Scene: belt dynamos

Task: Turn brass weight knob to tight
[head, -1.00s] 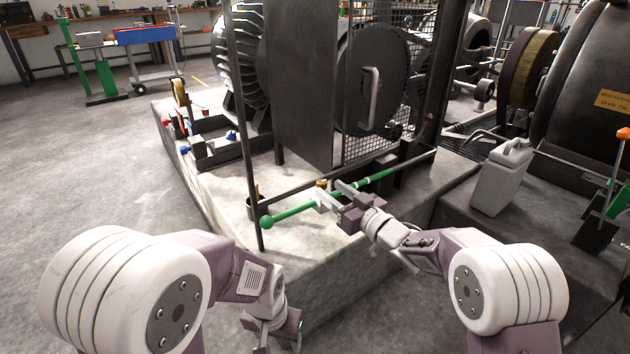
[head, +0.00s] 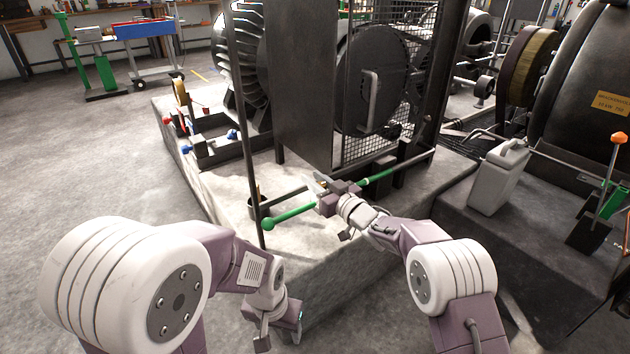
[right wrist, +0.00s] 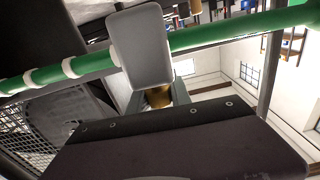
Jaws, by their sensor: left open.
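A green rod (head: 290,216) with a ball at its near left end runs slantwise along the front of the machine. The brass weight knob (right wrist: 158,97) sits by the rod, seen in the right wrist view between the grey fingers of my right gripper (right wrist: 158,85). One finger hides part of the rod and knob. In the head view my right gripper (head: 321,184) is at the middle of the rod and mostly hides the knob. Whether its fingers press on the knob is not clear. My left gripper (head: 283,325) is open and empty, low in front of the stone plinth.
A grey can (head: 498,178) stands on the plinth to the right.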

